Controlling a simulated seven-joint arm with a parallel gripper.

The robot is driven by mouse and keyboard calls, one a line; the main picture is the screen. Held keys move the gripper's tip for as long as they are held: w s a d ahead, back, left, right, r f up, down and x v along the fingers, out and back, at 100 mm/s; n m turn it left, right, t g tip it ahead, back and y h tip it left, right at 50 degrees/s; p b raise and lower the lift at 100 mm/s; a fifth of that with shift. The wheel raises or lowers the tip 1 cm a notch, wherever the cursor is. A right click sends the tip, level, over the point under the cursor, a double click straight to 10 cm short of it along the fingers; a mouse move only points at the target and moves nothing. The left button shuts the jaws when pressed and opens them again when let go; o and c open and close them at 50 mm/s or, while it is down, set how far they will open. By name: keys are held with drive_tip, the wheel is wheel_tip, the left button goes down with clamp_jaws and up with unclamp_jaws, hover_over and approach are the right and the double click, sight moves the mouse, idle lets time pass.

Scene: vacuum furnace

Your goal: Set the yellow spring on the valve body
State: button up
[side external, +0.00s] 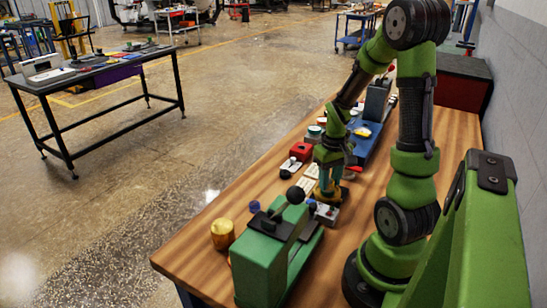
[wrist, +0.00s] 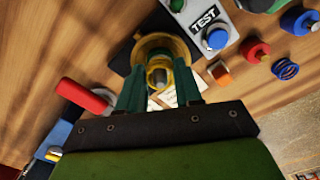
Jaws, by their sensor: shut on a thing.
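My gripper (wrist: 160,85) points down at the work, its green fingers closed around the yellow spring (wrist: 159,75). The spring shows as yellow coils between the fingertips. A brass-yellow round body, apparently the valve body (wrist: 178,42), lies directly behind the spring in the wrist view, on a dark plate. In the side view my gripper (side external: 329,180) is low over the yellowish valve body (side external: 328,196). The fingers hide the spring there. I cannot tell whether the spring touches the valve body.
A grey TEST box (wrist: 207,22) with a blue button stands close by. A green press-like machine (side external: 262,258) and brass cylinder (side external: 222,234) stand at the table's near end.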

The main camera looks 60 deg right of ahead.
drive_tip(key=shift+f, duration=0.2)
idle(0.4)
drive_tip(key=o, duration=1.5)
drive_tip(key=shift+d, duration=0.1)
drive_tip(key=shift+d+r, duration=0.15)
drive_tip(key=shift+r, duration=1.25)
drive_tip(key=shift+a+r, duration=0.2)
drive_tip(key=shift+r, duration=2.2)
